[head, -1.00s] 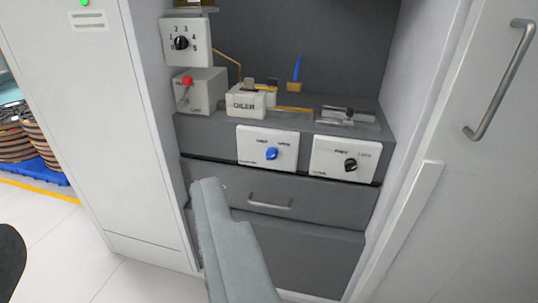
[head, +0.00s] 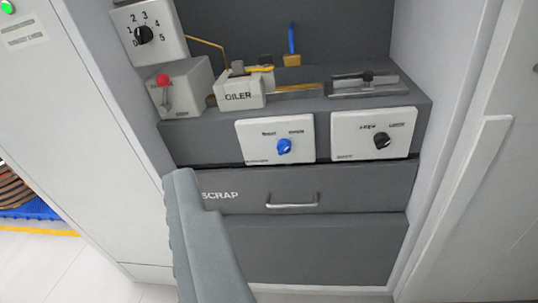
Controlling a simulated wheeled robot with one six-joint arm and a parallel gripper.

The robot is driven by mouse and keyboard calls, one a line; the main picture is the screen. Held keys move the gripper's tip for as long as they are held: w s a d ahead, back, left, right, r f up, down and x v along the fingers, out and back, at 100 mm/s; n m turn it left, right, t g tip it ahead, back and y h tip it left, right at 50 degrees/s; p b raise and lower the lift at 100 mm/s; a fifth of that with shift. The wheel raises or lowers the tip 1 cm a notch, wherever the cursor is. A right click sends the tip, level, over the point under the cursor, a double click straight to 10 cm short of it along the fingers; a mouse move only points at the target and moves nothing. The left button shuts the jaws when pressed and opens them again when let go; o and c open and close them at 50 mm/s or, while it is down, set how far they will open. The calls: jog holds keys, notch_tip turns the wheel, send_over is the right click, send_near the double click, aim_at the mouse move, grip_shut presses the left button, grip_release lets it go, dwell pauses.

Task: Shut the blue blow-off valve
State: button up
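A blue lever (head: 292,37) stands nearly upright on a small brass valve body (head: 291,60) at the back of the grey bench, in front of the dark back wall. My gripper (head: 190,195) shows as a grey shape at the lower left, in front of the drawer and below the bench top. It is well apart from the blue lever. Its fingers cannot be told apart, so its opening is not clear. A blue knob (head: 284,147) is on a white panel at the bench front.
A white OILER box (head: 238,94), a clamp-like metal fixture (head: 362,84) and a red-knobbed lever box (head: 186,88) are on the bench. A black-knob panel (head: 373,133) is at front right. The SCRAP drawer (head: 345,187) is below. Cabinet walls enclose both sides.

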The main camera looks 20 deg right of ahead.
jog(key=w+d+f+m+h, duration=0.1)
jog(key=w+d+f+m, duration=0.2)
jog(key=w+f, duration=0.45)
jog(key=m+g+h, duration=0.3)
jog(key=m+h, duration=0.3)
jog(key=h, duration=0.2)
send_near(283, 152)
jog(key=x, duration=0.9)
jog(key=shift+d, duration=0.1)
jog(key=c, duration=1)
